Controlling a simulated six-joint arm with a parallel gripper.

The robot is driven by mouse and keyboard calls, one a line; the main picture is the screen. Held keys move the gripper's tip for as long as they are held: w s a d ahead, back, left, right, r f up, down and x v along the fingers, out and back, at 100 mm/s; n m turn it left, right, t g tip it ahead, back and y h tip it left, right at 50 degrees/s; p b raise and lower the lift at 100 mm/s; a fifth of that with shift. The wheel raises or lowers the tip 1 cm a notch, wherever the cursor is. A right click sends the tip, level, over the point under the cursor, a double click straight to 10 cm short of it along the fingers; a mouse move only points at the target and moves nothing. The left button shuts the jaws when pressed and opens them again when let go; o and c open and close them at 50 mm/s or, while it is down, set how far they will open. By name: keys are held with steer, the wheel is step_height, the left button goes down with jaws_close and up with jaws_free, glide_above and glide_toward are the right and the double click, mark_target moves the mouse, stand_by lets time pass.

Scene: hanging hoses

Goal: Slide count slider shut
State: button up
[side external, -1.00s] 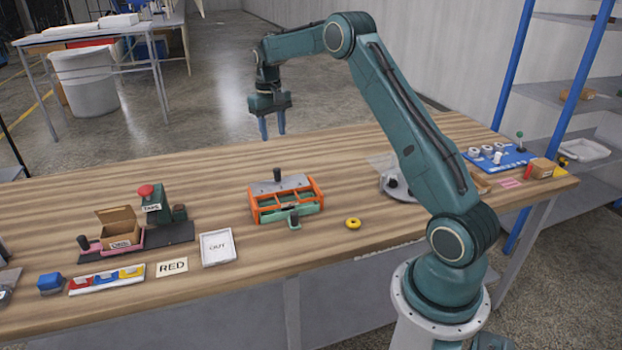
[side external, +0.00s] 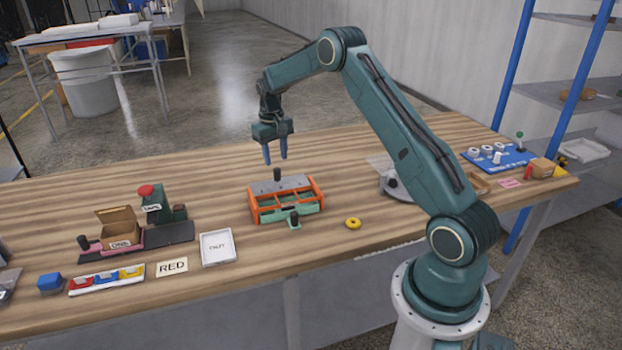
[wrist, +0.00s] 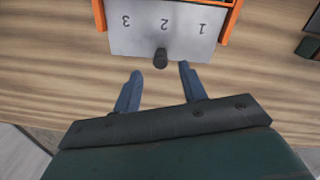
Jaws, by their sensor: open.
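The count slider is a grey plate (side external: 268,187) with a dark upright knob (side external: 277,174), set at the back of an orange frame (side external: 315,196) with several compartments. In the wrist view the plate (wrist: 185,40) carries the numbers 1, 2 and 3, and sticks out of the orange frame toward my gripper. The knob (wrist: 160,58) stands at the plate's near edge. My gripper (side external: 276,162) is open and empty, pointing down above and behind the knob. In the wrist view its blue fingers (wrist: 158,75) lie on either side of the knob's line, short of it. Contact is not visible.
A yellow ring (side external: 353,223) lies to the right, a white tray (side external: 217,248) to the left. A pink and black fixture with a box (side external: 120,228) stands farther left. The wooden table behind the frame is clear.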

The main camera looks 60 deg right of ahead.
mark_target(277, 169)
steer(key=shift+d+f, duration=0.1)
steer(key=shift+f, duration=2.8)
jaws_close()
